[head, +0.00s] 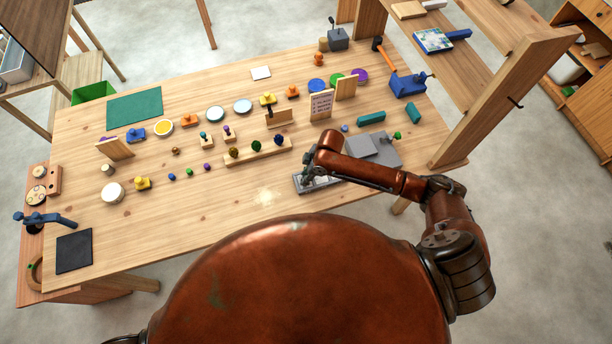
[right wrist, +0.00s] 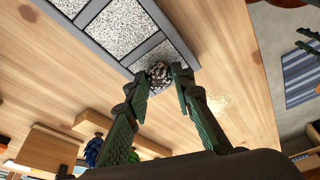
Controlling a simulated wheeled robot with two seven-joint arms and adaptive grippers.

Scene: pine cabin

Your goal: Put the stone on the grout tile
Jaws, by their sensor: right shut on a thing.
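The grout tile (head: 322,184) lies near the table's front edge, partly hidden under my right arm. In the right wrist view the tile (right wrist: 112,32) shows light speckled panels divided by grey strips. The stone (right wrist: 159,73) is small, rounded and dark speckled. My right gripper (right wrist: 160,76) is shut on it, with one finger on each side. The stone shows over the tile's grey edge strip; I cannot tell whether it touches. In the head view my right gripper (head: 307,172) is over the tile's left part, and the stone is hidden there. My left gripper is not in view.
A grey plate (head: 382,150) lies right of the tile. A wooden rack (head: 258,152) with several coloured knobs stands to the left behind it. Green blocks (head: 371,117) lie farther back.

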